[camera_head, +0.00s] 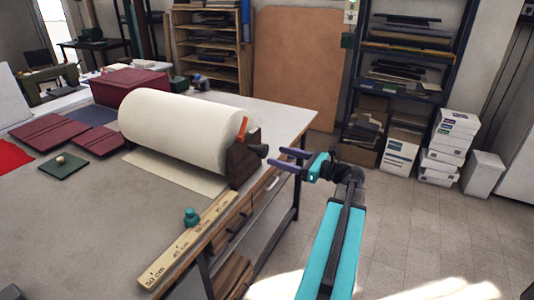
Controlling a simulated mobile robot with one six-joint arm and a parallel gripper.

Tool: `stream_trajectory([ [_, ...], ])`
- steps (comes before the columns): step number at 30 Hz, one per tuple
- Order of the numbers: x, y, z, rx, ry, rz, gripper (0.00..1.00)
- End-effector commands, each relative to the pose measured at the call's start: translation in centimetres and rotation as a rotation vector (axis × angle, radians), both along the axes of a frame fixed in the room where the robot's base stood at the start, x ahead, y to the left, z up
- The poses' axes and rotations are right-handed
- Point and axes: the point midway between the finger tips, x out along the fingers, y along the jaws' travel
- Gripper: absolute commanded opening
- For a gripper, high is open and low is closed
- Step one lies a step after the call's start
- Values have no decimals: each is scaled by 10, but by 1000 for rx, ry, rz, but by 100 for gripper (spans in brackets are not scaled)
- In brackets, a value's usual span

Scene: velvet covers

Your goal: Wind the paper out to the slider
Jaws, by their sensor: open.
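A large white paper roll (175,127) lies in a dark wooden holder (243,158) on the table. A sheet of paper (170,174) lies flat in front of the roll. A dark crank knob (259,150) sticks out from the holder's right end, with an orange part (243,128) above it. A teal slider (191,217) sits on a wooden ruler (185,243) along the table's right edge. My gripper (279,159) is open and empty, with purple fingers, just right of the knob and apart from it.
The table (75,240) is bare at front left. Maroon covers (50,132), a maroon box (130,85) and a green square with a small knob (63,165) lie left of the roll. Shelves (400,65) and white boxes (447,145) stand behind; the floor at right is clear.

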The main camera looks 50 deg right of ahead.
Motion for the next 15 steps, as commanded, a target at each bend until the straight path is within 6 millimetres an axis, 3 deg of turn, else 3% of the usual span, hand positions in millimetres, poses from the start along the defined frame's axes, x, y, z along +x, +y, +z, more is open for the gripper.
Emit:
stream_trajectory([
  [7, 31, 7, 1, 0, 0, 1, 62],
  [15, 50, 12, 0, 0, 0, -1, 62],
])
